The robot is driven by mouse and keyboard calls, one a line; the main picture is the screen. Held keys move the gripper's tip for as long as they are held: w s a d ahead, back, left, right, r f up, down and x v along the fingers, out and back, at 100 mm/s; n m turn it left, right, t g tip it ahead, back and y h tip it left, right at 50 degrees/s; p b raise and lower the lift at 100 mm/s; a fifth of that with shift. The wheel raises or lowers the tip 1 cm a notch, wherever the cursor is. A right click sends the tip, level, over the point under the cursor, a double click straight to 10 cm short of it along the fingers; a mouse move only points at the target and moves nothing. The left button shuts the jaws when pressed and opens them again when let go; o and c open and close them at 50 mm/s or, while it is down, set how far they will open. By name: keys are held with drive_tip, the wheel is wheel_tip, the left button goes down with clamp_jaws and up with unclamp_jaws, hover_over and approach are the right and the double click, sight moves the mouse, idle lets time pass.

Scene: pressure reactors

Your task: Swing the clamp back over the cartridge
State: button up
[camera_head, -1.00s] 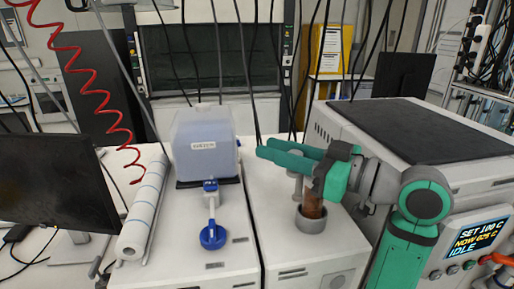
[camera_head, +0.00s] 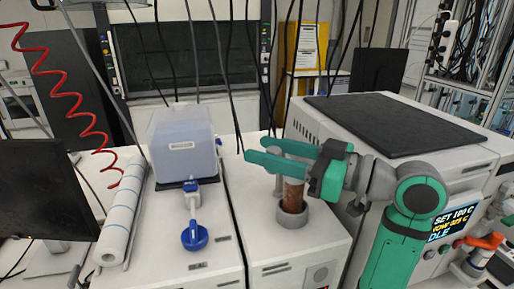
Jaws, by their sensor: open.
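The cartridge (camera_head: 292,194) is a brown upright cylinder standing in a grey round cup (camera_head: 292,220) on the white unit in the middle. A grey post (camera_head: 279,186) stands just behind and left of it. A grey part (camera_head: 297,148), apparently the clamp, shows at the green fingers; its full shape and its exact position over or beside the cartridge are hidden. My gripper (camera_head: 255,149) is open, with its fingers pointing left across the top of the post and cartridge. I cannot tell whether the fingers touch the grey part.
A translucent bluish tank (camera_head: 181,145) and a blue-handled valve (camera_head: 194,237) are on the unit to the left. A large white device with a black top (camera_head: 395,124) and a display (camera_head: 454,222) stands close on the right. Several cables hang behind.

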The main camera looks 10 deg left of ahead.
drive_tip(key=v, duration=0.8)
